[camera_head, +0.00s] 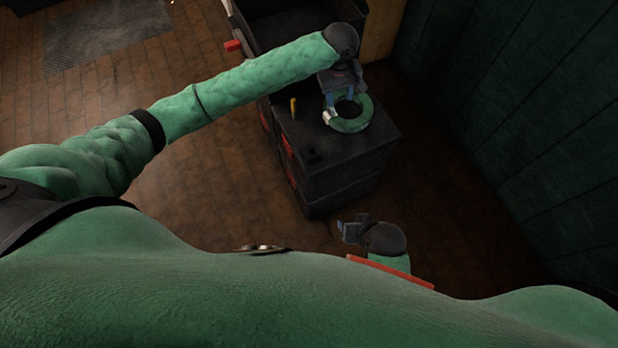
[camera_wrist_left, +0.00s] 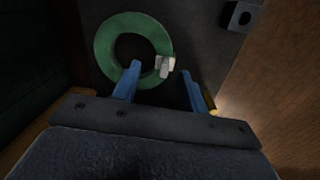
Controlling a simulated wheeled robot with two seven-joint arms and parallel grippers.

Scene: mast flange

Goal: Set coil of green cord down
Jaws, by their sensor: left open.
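The coil of green cord (camera_head: 364,122) is a green ring lying on top of a dark cabinet (camera_head: 325,170). A white tag or clip sits on the side of the ring. I cannot tell whether a finger touches the ring. My right gripper (camera_head: 342,231) is low in front of the cabinet, apart from the coil; its jaws are too small to read.
A small yellow object (camera_head: 293,108) stands at the cabinet top's left edge. A small dark block (camera_head: 313,154) is near the front corner, also in the left wrist view (camera_wrist_left: 241,16). A dark green wall (camera_head: 520,130) closes off the right; brick floor (camera_head: 225,180) is open at left.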

